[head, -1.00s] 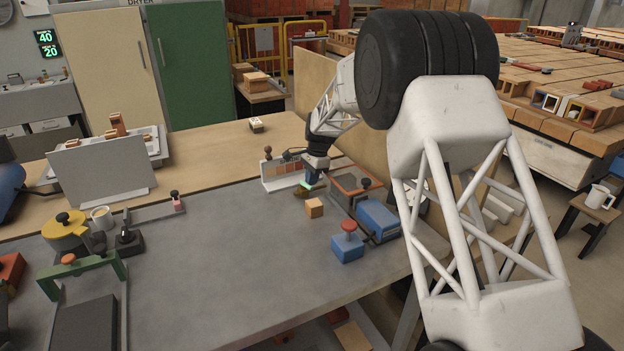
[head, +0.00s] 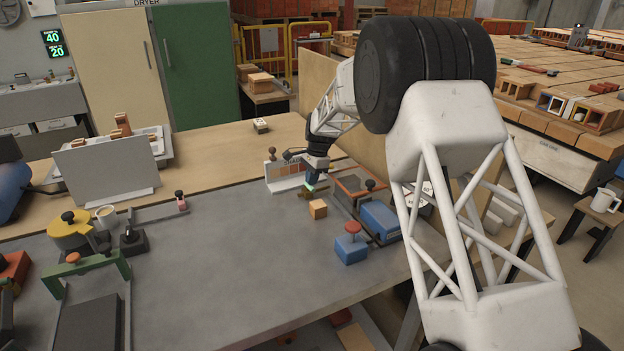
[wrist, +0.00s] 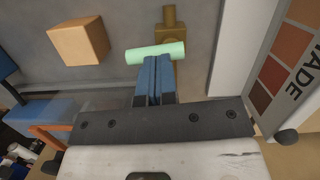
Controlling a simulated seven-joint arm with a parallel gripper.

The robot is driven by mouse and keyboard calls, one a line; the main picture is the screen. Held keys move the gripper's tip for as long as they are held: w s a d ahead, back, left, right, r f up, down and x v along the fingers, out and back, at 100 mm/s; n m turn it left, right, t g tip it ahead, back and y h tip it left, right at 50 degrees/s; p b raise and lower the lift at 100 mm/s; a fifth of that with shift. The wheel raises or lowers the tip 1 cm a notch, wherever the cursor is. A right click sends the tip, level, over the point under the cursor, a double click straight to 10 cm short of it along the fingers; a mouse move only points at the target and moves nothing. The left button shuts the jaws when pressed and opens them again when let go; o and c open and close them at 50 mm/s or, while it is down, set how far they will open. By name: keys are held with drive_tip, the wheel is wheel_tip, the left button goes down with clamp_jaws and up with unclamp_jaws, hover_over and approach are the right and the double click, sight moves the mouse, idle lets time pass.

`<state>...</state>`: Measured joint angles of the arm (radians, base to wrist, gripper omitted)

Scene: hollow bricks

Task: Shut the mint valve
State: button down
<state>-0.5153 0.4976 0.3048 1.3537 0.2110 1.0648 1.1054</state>
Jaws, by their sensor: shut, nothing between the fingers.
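The mint valve handle (wrist: 155,52) is a pale green bar in the wrist view. It lies crosswise over the brass valve body (wrist: 173,18), mostly out to the left of it. In the head view the handle is a small green patch (head: 308,188) under my gripper, largely hidden. My gripper (wrist: 158,60) has blue fingers pressed together with nothing between them. The fingertips are right at the handle's near side, about mid-length; I cannot tell whether they touch it. In the head view my gripper (head: 311,181) points down at the valve.
An orange block (head: 318,209) sits close by. A blue box with a red knob (head: 350,248) and a larger blue box (head: 379,221) stand to the right. A white shade sample rack (head: 284,182) stands just behind the valve.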

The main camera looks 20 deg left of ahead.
drive_tip(key=shift+w+d+r, duration=0.2)
drive_tip(key=shift+w+d, duration=0.1)
drive_tip(key=w+d+r, duration=0.3)
drive_tip(key=r, duration=0.8)
drive_tip(key=shift+w+r, duration=0.2)
drive_tip(key=shift+r, duration=0.1)
drive_tip(key=shift+r, duration=0.1)
